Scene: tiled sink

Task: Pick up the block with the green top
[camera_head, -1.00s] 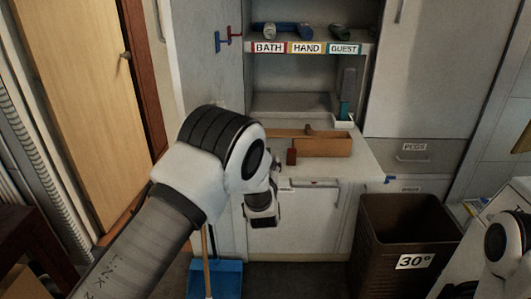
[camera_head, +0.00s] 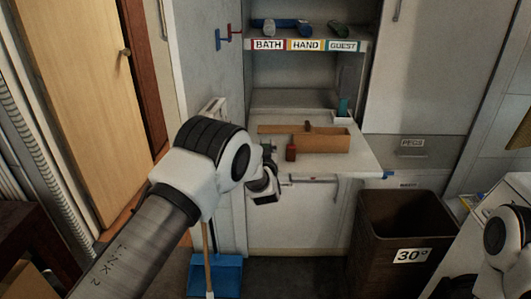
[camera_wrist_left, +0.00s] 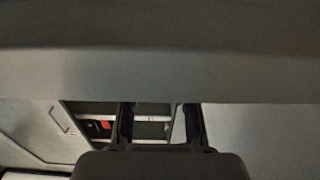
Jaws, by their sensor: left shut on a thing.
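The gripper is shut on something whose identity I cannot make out. A small teal-green piece (camera_head: 343,106) stands at the back right of the counter; whether it is the top of a block is unclear. My right gripper is out of view.
A long wooden box (camera_head: 325,142) lies on the white counter (camera_head: 350,165). A brown bin (camera_head: 400,225) stands at the right, a blue dustpan (camera_head: 225,275) below.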

